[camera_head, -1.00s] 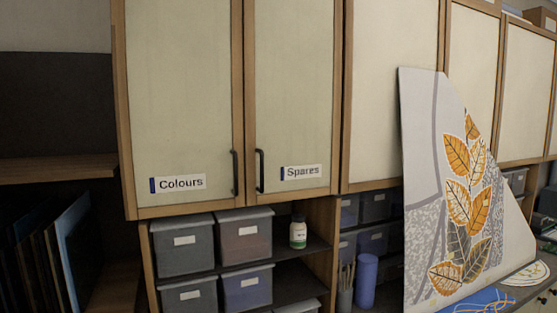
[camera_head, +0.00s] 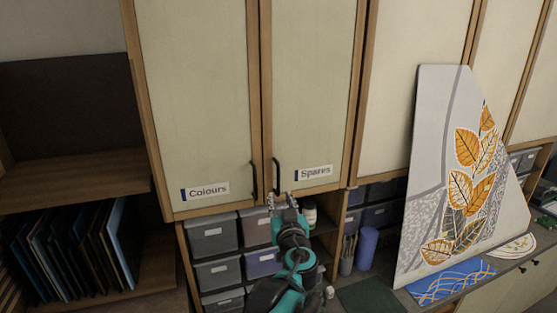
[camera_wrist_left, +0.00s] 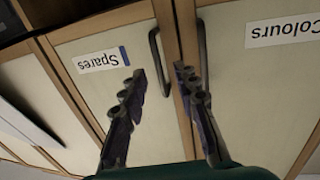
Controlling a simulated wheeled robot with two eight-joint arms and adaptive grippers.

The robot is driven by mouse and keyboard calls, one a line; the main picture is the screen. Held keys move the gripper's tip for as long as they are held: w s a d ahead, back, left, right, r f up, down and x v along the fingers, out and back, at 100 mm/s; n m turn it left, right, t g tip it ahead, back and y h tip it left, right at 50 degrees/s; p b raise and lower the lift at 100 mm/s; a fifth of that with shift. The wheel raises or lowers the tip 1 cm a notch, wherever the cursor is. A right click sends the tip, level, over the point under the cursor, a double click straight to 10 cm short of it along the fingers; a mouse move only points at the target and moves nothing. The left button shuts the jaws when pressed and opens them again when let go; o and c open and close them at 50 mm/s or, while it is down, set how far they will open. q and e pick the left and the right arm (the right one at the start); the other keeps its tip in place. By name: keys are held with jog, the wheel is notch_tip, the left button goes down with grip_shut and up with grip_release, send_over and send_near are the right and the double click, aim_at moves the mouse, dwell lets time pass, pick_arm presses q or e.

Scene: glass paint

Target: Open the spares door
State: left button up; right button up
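The Spares door (camera_head: 312,110) is a pale panel in a wood frame, shut, in the middle of the head view. Its dark bar handle (camera_head: 276,176) is upright at the door's lower left, beside the label. My left gripper (camera_head: 282,200) is just below that handle. In the left wrist view, which is upside down, the Spares handle (camera_wrist_left: 158,62) lies ahead of the left gripper (camera_wrist_left: 158,80), whose fingers are apart with nothing between them. The fingers do not appear to touch the handle. My right gripper is not in view.
The Colours door (camera_head: 195,95), with its own dark handle (camera_head: 253,180), is shut close by on the left. Grey bins (camera_head: 212,235) and a white-capped bottle (camera_head: 309,213) sit on shelves below. A leaf-painted panel (camera_head: 455,190) leans at the right.

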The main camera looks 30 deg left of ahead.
aim_at(279, 182)
pick_arm(q)
jog(key=shift+t, duration=0.3)
jog(key=x, duration=0.2)
jog(key=r+p+x, duration=0.1)
jog(key=x, duration=0.2)
jog(key=p+x, duration=0.1)
jog(key=x, duration=0.2)
jog(key=shift+w+d+r, duration=0.1)
jog(key=shift+w+r, duration=0.05)
jog(key=shift+w, duration=0.1)
jog(key=shift+s, duration=0.1)
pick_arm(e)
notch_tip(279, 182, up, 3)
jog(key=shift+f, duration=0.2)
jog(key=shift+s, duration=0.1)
pick_arm(q)
grip_shut()
